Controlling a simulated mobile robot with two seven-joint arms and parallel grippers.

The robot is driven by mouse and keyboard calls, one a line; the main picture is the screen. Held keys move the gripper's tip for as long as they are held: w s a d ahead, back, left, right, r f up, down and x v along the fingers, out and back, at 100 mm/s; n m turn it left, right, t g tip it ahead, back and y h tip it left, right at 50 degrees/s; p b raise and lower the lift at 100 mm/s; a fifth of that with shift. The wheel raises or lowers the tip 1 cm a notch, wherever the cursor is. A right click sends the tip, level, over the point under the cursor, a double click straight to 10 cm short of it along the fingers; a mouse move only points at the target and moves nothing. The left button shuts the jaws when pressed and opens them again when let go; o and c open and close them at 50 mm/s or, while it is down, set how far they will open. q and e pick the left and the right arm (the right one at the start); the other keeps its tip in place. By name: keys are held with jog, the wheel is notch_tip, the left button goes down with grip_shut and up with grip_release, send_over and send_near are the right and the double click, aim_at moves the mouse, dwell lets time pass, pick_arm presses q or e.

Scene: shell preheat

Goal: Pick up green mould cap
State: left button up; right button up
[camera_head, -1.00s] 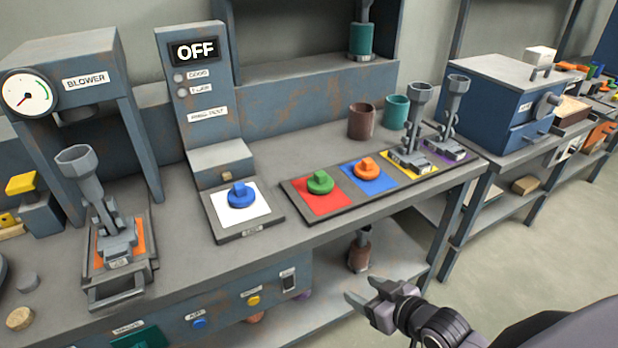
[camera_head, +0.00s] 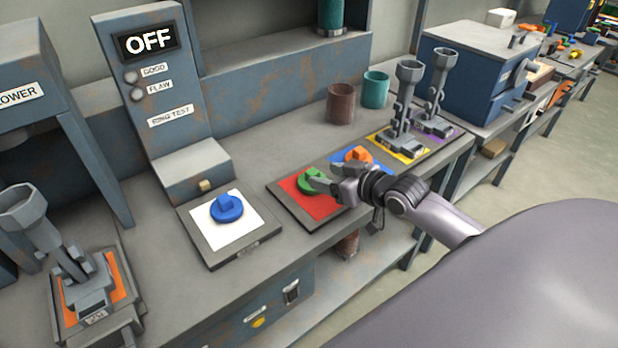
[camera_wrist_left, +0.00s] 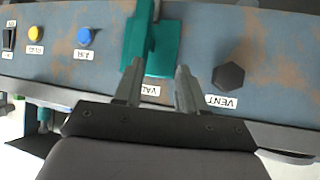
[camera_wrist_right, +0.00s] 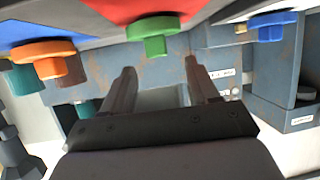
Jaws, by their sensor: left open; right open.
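The green mould cap (camera_head: 311,182) is a round disc with a raised grip on top. It sits on the red square (camera_head: 302,208) of the tray on the bench. My right gripper (camera_head: 322,180) is open at the cap's right edge in the head view and partly covers it. In the right wrist view the green cap (camera_wrist_right: 155,36) is ahead of the open fingers (camera_wrist_right: 160,78), with nothing between them. My left gripper (camera_wrist_left: 157,85) is open and empty in the left wrist view, before a teal part on the bench's front panel; it is not in the head view.
An orange cap (camera_head: 359,156) on the blue square is close beside my right gripper. A blue cap (camera_head: 227,208) sits on a white plate to the left. Two grey clamp-like tools (camera_head: 402,110) stand on the yellow and purple squares, with brown and teal cups (camera_head: 375,90) behind.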

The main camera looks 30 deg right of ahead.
aim_at(315, 173)
jog(key=shift+x, duration=2.9)
jog(key=shift+d+f, duration=0.1)
jog(key=shift+d, duration=0.05)
jog(key=c, duration=1)
